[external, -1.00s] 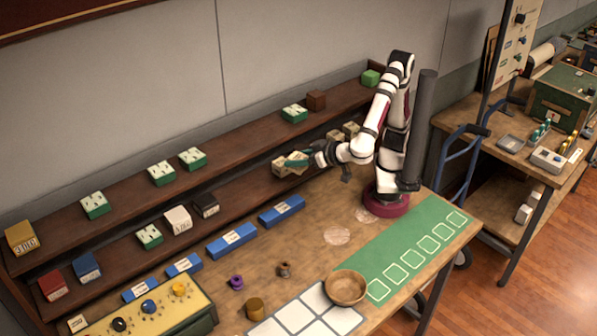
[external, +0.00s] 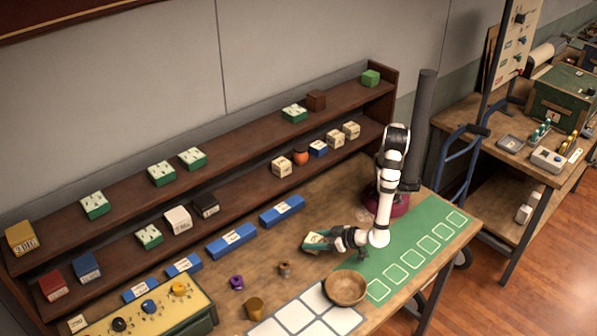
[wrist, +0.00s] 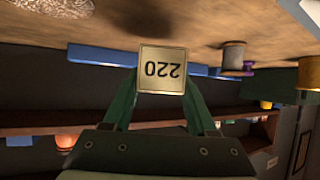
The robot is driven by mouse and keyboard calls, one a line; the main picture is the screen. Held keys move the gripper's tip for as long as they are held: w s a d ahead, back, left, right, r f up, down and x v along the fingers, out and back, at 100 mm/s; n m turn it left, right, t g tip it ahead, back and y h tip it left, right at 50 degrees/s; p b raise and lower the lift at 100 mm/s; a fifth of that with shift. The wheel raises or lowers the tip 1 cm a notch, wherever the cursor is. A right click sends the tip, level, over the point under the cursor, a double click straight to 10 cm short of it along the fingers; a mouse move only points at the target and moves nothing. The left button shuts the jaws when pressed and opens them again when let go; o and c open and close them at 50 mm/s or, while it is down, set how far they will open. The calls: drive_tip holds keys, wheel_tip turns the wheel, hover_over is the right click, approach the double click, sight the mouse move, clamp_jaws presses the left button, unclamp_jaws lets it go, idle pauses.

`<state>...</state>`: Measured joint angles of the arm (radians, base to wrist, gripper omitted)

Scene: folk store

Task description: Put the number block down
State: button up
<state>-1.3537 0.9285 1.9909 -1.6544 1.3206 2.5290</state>
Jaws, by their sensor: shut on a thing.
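The number block (wrist: 162,70) is a cream cube with 220 on its face, upside down in the wrist view. My gripper (wrist: 161,88) is shut on it, with a green finger on each side. In the external view my gripper (external: 314,241) is over the workbench, behind the wooden bowl (external: 345,288) and left of the green mat (external: 405,262). The block is small and partly hidden there. I cannot tell whether it touches the bench.
The mat has a row of white-outlined squares. White panels (external: 294,316) lie left of the bowl. A brown spool (external: 285,269), a purple spool (external: 236,282) and blue bars (external: 282,210) are on the bench. Shelves (external: 240,205) behind hold several blocks.

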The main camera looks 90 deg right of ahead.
drive_tip(key=shift+f, duration=1.4)
drive_tip(key=shift+f, duration=0.2)
drive_tip(key=o, duration=1.4)
drive_tip(key=shift+c, duration=0.2)
drive_tip(key=shift+r, duration=0.1)
